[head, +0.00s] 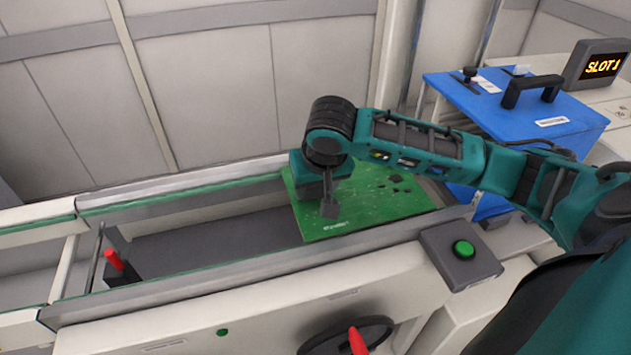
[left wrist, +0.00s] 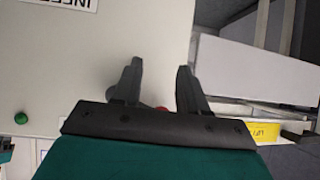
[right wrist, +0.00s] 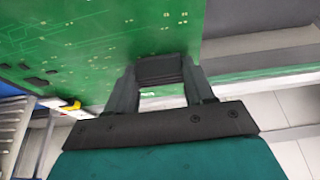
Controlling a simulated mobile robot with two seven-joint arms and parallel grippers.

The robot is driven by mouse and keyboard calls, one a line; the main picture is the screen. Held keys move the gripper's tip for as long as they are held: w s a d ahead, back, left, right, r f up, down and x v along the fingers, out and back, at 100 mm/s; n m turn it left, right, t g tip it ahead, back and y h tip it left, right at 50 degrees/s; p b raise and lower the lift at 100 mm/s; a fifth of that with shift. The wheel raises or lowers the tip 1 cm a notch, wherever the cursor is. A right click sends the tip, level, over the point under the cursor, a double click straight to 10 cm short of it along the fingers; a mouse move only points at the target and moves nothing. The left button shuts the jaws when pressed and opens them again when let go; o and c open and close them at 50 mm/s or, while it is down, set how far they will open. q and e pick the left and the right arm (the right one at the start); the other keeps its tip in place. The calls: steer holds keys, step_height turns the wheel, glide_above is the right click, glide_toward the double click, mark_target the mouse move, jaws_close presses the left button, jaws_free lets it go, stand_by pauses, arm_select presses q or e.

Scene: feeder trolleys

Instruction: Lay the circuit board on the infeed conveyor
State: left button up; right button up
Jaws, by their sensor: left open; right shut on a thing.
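The circuit board (head: 365,205) is a green sheet with dark parts and pale print. It lies roughly flat at the right end of the infeed conveyor (head: 190,243), between the two rails. I cannot tell whether it rests on the rails or is just above them. My right gripper (head: 329,203) is shut on a dark block at the board's left part; the board (right wrist: 110,45) and the gripper (right wrist: 160,75) also show in the right wrist view. My left gripper (left wrist: 156,72) is open and empty, in front of a pale panel, and is outside the head view.
A red-tipped lever (head: 113,260) stands inside the conveyor at left. A box with a green button (head: 463,249) sits at the front rail's right end. A handwheel (head: 345,338) is below. A blue case (head: 520,105) and a SLOT 1 display (head: 598,68) are at right.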

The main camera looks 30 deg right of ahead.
steer(key=shift+f, duration=0.3)
steer(key=o, duration=1.5)
steer(key=v, duration=1.3)
